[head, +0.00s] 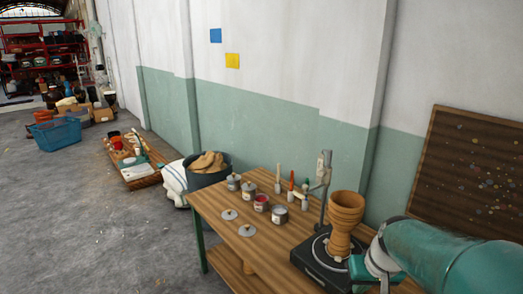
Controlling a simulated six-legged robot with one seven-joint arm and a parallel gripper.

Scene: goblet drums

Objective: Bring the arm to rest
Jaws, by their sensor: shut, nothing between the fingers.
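Part of my teal arm (455,262) reaches in from the lower right corner. Its pale grey joint (379,259) and a small teal block show beside the workbench's right end. I cannot make out any gripper fingers, so the gripper is out of view. A tan goblet drum (346,214) stands upright on a black square base (318,263) with a grey upright post (324,190). My arm is to the right of the drum and overlaps the base's near right side in the picture. I cannot tell the gap between them.
The wooden workbench (222,220) carries several small tins, a red-filled tin (262,203), flat lids (247,231) and upright brushes. A dark tub (207,178) stands behind its left end. A speckled board (470,165) leans at the right wall. Open grey floor (75,225) lies left.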

